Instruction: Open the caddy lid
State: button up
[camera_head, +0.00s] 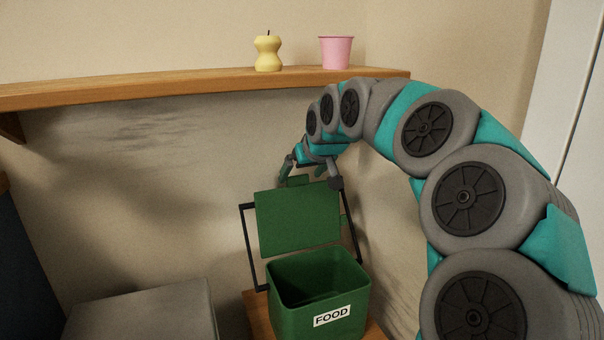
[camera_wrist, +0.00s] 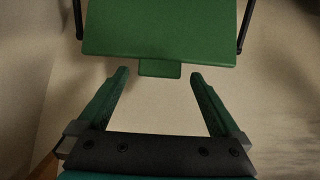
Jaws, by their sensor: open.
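The green caddy (camera_head: 290,309) with a FOOD label stands on a low wooden surface, its mouth open and its inside showing dark and empty as far as I can see. Its green lid (camera_head: 298,222) stands raised at the back, close to upright, and also fills the top of the wrist view (camera_wrist: 160,30). A small tab (camera_wrist: 160,68) sticks out from the lid's edge. My gripper (camera_head: 309,175) is at the lid's upper edge. In the wrist view my gripper (camera_wrist: 158,78) has its fingers spread on either side of the tab, apart from it.
A black handle (camera_head: 251,250) rises around the lid on both sides. A grey box (camera_head: 145,312) stands left of the caddy. The wall is close behind.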

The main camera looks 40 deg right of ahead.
jog(key=v, duration=0.8)
jog(key=shift+b, duration=0.45)
jog(key=s+a+f+n+g+y, duration=0.15)
jog(key=s+a+f, duration=0.25)
jog(key=a+f, duration=0.4)
jog(key=s+a+f+n+g+y, duration=0.1)
jog(key=s+a+f+g, duration=0.3)
jog(key=a, duration=0.6)
jog(key=s+a+f+g, duration=0.2)
jog(key=s+a+f, duration=0.2)
jog(key=s+f, duration=0.4)
jog(key=s+a+f+g, duration=0.3)
jog(key=s+f, duration=0.5)
jog(key=s, duration=0.6)
jog(key=shift+a, duration=0.4)
